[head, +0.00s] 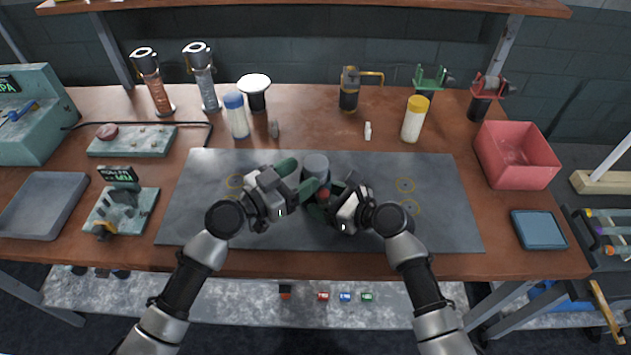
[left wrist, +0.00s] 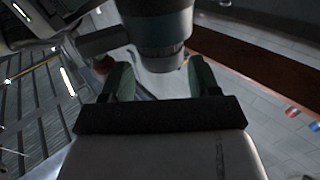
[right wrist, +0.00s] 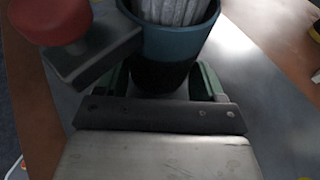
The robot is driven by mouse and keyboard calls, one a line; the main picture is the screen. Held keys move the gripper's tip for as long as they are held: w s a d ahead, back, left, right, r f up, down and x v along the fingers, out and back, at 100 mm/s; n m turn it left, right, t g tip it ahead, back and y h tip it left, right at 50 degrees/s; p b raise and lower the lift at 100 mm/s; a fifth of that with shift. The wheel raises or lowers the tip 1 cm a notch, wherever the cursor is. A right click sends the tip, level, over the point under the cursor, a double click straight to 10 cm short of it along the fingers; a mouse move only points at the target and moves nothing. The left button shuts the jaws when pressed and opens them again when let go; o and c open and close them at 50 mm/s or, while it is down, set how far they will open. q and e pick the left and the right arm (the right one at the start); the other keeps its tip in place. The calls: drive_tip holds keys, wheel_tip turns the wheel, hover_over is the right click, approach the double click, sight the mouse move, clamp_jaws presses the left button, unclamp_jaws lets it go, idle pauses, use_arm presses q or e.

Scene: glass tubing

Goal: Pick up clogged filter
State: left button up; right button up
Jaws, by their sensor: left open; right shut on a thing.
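In the right wrist view, a pale grey pleated filter (right wrist: 177,10) stands inside a blue-grey cup (right wrist: 182,42) with a dark lower part. My right gripper (head: 326,200) is shut on the cup's lower part. In the head view, a grey cylinder (head: 316,162) shows between my grippers above the dark mat; its lower part is hidden. My left gripper (head: 299,177) is open, close to the cylinder's left side. In the left wrist view, the dark cylinder (left wrist: 160,35) hangs beyond the spread fingers; I cannot tell whether they touch it.
A red knob (right wrist: 52,18) on a grey block sits close beside the cup. The dark mat (head: 440,225) is otherwise mostly clear. A red bin (head: 515,155) and blue tray (head: 539,229) stand right, a grey tray (head: 42,205) left. Bottles, including a yellow-capped one (head: 414,120), stand behind.

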use_arm(q)
drive_tip(key=x, duration=0.4)
drive_tip(key=shift+w+d+r, duration=0.15)
drive_tip(key=shift+w+d, duration=0.15)
drive_tip(key=c, duration=0.9)
